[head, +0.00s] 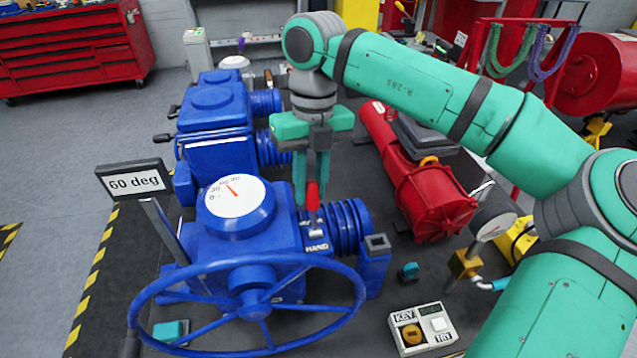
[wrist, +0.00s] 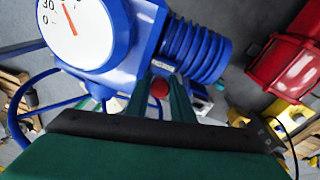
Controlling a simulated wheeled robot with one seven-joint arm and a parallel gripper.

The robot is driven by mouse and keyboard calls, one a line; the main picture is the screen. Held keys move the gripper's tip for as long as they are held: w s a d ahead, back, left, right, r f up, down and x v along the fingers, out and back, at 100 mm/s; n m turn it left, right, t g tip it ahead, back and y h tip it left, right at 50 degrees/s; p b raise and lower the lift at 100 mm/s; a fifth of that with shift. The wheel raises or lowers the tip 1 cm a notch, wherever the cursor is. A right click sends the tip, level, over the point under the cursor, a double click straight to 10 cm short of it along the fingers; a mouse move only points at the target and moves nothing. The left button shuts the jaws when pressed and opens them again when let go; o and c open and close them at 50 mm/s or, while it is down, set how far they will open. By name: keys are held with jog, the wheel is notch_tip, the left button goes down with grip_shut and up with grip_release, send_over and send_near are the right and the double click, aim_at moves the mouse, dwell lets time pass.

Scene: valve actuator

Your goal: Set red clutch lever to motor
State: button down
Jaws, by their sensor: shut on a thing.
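The red clutch lever (head: 312,194) stands on top of the blue valve actuator (head: 225,243), beside a plate marked HAND. My gripper (head: 313,192) points down over it from above, its teal fingers on either side of the lever's red grip. In the wrist view, the lever's red end (wrist: 160,88) shows between the two fingertips (wrist: 161,85), and my gripper is shut on it. The fingers hide part of the lever. A round white dial (head: 235,196) with a red needle sits on top of the actuator. Any MOTOR marking is hidden or out of view.
A blue handwheel (head: 248,309) fronts the actuator, with a "60 deg" sign (head: 134,182) at its left. A second blue actuator (head: 215,115) stands behind. A red cylinder (head: 425,185) lies at right. A KEY/TRY box (head: 422,329) sits at the front right.

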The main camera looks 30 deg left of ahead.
jog(key=shift+w+d, duration=0.15)
jog(key=shift+w, duration=0.05)
jog(key=c, duration=1.6)
grip_release()
jog(key=shift+s, duration=0.15)
jog(key=shift+c, duration=0.2)
jog(key=shift+o, duration=0.5)
jog(key=shift+a, duration=0.25)
notch_tip(320, 180, up, 11)
jog(key=w, duration=0.1)
jog(key=shift+f, duration=0.15)
jog(key=shift+a+f, duration=0.1)
jog(key=shift+a, duration=0.05)
